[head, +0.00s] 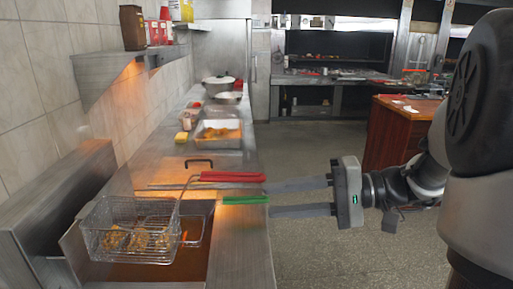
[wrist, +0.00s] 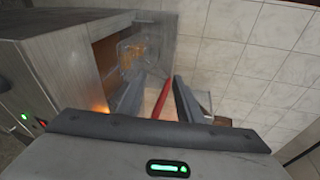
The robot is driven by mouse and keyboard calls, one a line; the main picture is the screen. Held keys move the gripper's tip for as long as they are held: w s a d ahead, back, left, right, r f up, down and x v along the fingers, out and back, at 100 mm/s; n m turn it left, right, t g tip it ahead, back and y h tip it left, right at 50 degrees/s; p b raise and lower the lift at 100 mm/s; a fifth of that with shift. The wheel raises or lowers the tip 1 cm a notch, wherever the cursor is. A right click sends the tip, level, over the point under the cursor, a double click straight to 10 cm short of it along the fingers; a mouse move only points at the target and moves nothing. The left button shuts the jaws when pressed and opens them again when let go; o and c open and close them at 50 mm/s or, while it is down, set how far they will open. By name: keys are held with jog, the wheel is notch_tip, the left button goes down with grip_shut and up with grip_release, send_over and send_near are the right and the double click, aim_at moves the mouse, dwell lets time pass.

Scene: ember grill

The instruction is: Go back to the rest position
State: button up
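My gripper (head: 270,199) reaches in from the right in the head view, its two fingers apart and pointing left. It is open, and I see nothing held between the fingers. In the wrist view my gripper (wrist: 158,82) also shows its fingers spread, with a red handle (wrist: 162,98) seen in the gap beyond them. In the head view the red handle (head: 232,177) and a green handle (head: 245,200) lie just left of the fingertips. Whether a fingertip touches either handle, I cannot tell. A wire basket (head: 104,214) with browned food stands over the fryer.
A steel counter (head: 245,240) runs back along the tiled wall, with a tray of food (head: 218,136) and a lidded pot (head: 218,85) farther off. A wall shelf (head: 120,67) overhangs it. A wooden cabinet (head: 395,135) stands behind my arm. Open floor (head: 330,250) lies below my gripper.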

jog(key=s+a+f+n+g+h, duration=0.2)
jog(key=s+f+h, duration=0.1)
jog(key=s+h, duration=0.3)
jog(key=s+a+f+n+g+h, duration=0.1)
jog(key=s+a+f+h, duration=0.2)
jog(key=s, duration=0.4)
jog(key=d+r+t+h, duration=0.1)
jog(key=d+t+h, duration=0.45)
jog(key=d, duration=0.35)
notch_tip(320, 180, up, 16)
jog(key=p, duration=1.5)
jog(key=shift+w+f+h, duration=0.15)
jog(key=shift+w+h, duration=0.1)
jog(key=shift+h, duration=0.1)
jog(key=shift+g, duration=0.25)
